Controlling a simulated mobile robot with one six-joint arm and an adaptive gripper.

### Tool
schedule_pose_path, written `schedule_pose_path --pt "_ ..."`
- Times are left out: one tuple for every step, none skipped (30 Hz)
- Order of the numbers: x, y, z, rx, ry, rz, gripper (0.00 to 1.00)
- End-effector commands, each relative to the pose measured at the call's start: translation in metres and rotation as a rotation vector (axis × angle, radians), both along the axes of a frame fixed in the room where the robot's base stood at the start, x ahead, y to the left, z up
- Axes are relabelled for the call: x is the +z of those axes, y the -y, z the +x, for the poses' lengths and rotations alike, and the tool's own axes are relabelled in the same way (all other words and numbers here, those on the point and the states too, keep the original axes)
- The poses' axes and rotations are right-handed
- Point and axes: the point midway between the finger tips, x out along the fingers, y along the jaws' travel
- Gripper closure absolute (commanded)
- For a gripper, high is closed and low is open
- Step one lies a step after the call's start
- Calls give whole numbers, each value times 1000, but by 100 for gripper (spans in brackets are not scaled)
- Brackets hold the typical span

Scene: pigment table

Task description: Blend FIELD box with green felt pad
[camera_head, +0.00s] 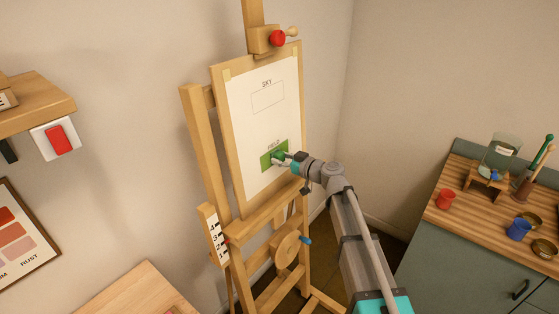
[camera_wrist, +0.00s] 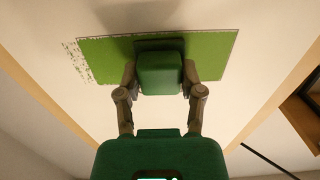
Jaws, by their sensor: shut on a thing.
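The white sheet (camera_head: 246,129) is fixed on the board of the wooden easel (camera_head: 195,125). It has an empty SKY box (camera_head: 268,97) at the top and a FIELD box (camera_head: 266,161) lower down, filled mostly green. In the wrist view the FIELD box (camera_wrist: 215,45) has speckled white patches at its left edge. My gripper (camera_wrist: 160,78) is shut on the green felt pad (camera_wrist: 160,75), which also shows in the head view (camera_head: 278,156). The pad lies over the middle of the FIELD box and appears to touch the sheet. The FIELD box behind the pad is hidden.
A shelf (camera_head: 35,105) and a red wall switch (camera_head: 58,139) are at the left. A wooden table (camera_head: 125,295) stands at the lower left.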

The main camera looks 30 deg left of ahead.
Motion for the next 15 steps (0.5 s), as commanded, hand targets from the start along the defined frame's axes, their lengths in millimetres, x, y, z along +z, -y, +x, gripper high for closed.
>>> schedule_pose_path --pt "0 -1 4 0 0 0 88" --pt "0 -1 5 0 0 0 88" --pt "0 -1 7 0 0 0 88" --pt "0 0 8 0 0 0 88" --pt "0 0 10 0 0 0 88" --pt "0 0 12 0 0 0 88" --pt "0 0 13 0 0 0 88" --pt "0 0 14 0 0 0 88" --pt "0 0 15 0 0 0 88" --pt "0 0 16 0 0 0 88" --pt "0 0 16 0 0 0 88" --pt "0 0 17 0 0 0 88" --pt "0 0 17 0 0 0 88" --pt "0 0 17 0 0 0 88" --pt "0 0 17 0 0 0 88"
